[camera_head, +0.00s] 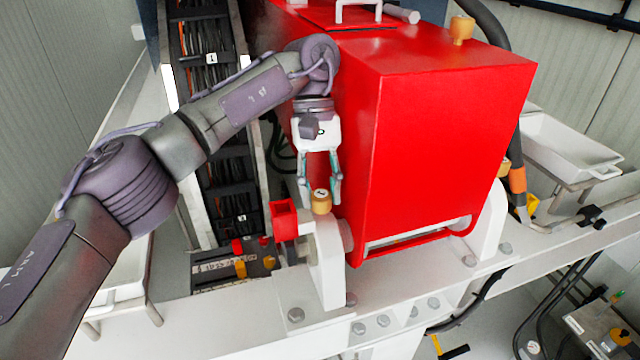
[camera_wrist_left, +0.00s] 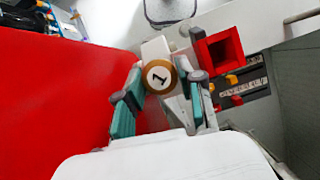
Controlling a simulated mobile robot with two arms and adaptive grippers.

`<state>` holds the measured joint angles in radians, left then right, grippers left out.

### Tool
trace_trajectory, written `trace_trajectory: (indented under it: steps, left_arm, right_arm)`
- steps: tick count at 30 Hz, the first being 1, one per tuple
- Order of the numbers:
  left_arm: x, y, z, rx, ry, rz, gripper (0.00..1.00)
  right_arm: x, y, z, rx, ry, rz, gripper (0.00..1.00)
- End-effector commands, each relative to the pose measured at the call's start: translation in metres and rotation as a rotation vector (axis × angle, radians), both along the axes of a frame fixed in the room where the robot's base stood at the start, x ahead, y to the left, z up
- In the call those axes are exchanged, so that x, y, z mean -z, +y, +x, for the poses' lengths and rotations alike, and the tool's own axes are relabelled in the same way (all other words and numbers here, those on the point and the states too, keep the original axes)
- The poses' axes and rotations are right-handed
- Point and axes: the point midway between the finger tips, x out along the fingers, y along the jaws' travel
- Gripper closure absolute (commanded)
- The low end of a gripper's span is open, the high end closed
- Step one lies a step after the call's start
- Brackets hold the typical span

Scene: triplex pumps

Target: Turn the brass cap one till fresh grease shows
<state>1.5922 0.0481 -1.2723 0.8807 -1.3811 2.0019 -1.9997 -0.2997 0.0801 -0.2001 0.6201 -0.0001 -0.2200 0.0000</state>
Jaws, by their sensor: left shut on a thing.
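The brass cap (camera_head: 321,201) marked "1" sits on top of a white bearing block at the left side of the red housing in the head view. In the left wrist view the cap (camera_wrist_left: 159,76) shows its pale disc with the number 1, slightly tilted in the picture. My left gripper (camera_head: 320,200) comes down from above with one finger on each side of the cap and is shut on it. In the wrist view the left gripper's (camera_wrist_left: 160,88) teal fingers flank the cap. Grease cannot be made out. My right gripper is not in view.
The large red housing (camera_head: 440,140) stands close beside my left gripper. A red square socket (camera_head: 284,219) is just left of the cap. A second brass cap (camera_head: 462,29) tops the housing's far corner. A cable tray (camera_head: 211,100) runs behind my arm; a white tray (camera_head: 565,150) is at right.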

Motion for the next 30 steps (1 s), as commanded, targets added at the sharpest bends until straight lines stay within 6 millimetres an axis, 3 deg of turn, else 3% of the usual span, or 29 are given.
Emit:
trace_trajectory:
  steps: [19,20,21,24,30]
  left_arm:
    - [0.0008,-0.0004,0.0001,0.049,-0.001,0.0,0.97]
    - [0.0008,-0.0004,0.0001,0.049,-0.001,0.0,0.57]
    - [0.0008,-0.0004,0.0001,0.048,-0.001,0.0,0.51]
    - [0.0006,-0.0004,0.0,0.048,-0.001,0.0,0.38]
    - [0.0003,-0.0003,0.0,0.048,-0.001,0.0,0.38]
  right_arm:
    - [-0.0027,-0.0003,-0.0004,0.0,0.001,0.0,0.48]
    - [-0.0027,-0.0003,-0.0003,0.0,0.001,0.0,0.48]
    - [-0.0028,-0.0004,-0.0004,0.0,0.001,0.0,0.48]
    - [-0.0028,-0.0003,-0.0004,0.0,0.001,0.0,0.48]
    - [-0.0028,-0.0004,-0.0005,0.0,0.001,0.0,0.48]
